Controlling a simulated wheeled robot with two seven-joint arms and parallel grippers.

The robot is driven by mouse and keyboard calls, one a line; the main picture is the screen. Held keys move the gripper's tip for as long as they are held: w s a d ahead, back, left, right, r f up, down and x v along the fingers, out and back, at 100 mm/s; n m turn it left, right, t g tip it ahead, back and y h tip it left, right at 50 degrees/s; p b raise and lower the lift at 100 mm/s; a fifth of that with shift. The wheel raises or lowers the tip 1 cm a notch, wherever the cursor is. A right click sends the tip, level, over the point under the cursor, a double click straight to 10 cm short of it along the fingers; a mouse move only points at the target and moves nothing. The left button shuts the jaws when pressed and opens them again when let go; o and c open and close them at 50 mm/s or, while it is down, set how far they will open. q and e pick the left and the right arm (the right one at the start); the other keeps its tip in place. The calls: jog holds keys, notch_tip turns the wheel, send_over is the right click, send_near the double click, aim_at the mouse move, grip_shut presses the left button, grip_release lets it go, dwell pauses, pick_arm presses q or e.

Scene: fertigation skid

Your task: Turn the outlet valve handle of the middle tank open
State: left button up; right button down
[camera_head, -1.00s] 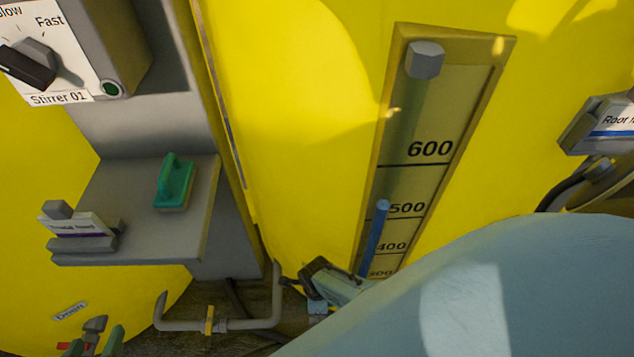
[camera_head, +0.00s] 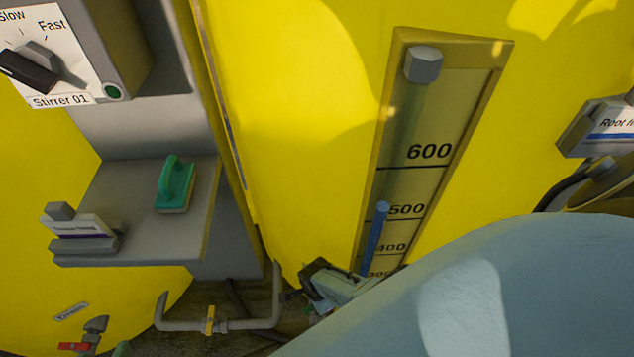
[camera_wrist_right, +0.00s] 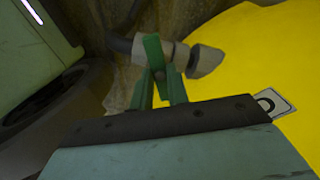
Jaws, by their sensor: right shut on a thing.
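The middle tank (camera_head: 300,150) is the yellow wall with the level gauge. In the right wrist view, a green outlet valve handle (camera_wrist_right: 153,48) stands beside a grey pipe stub (camera_wrist_right: 205,61) at the yellow tank. My right gripper (camera_wrist_right: 160,85) is shut on this handle, its fingers on either side of the handle's lower part. In the head view my right gripper (camera_head: 325,295) is low at the tank's foot, and my arm hides most of the valve.
A grey pipe (camera_head: 245,324) with a yellow fitting runs left of my right gripper. A red-handled valve (camera_head: 75,346) sits at the left tank's foot. A grey shelf (camera_head: 130,225) holds a green-handled block (camera_head: 175,185). The level gauge (camera_head: 425,150) rises above my right gripper.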

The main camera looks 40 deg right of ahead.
jog(key=n, duration=0.3)
jog(key=shift+n, duration=0.4)
jog(key=n, duration=0.2)
jog(key=shift+n, duration=0.4)
pick_arm(q)
jog(key=shift+s+a+f+g+p, duration=0.15)
jog(key=shift+s+a+f+g, duration=0.1)
jog(key=shift+s+f+g, duration=0.15)
jog(key=shift+s+a+f+g+p, duration=0.2)
jog(key=shift+s+f+g, duration=0.1)
jog(key=shift+s, duration=0.2)
pick_arm(e)
jog(key=n, duration=0.6)
jog(key=c, duration=1.4)
grip_release()
jog(key=shift+o, duration=0.2)
pick_arm(q)
jog(key=shift+s, duration=0.1)
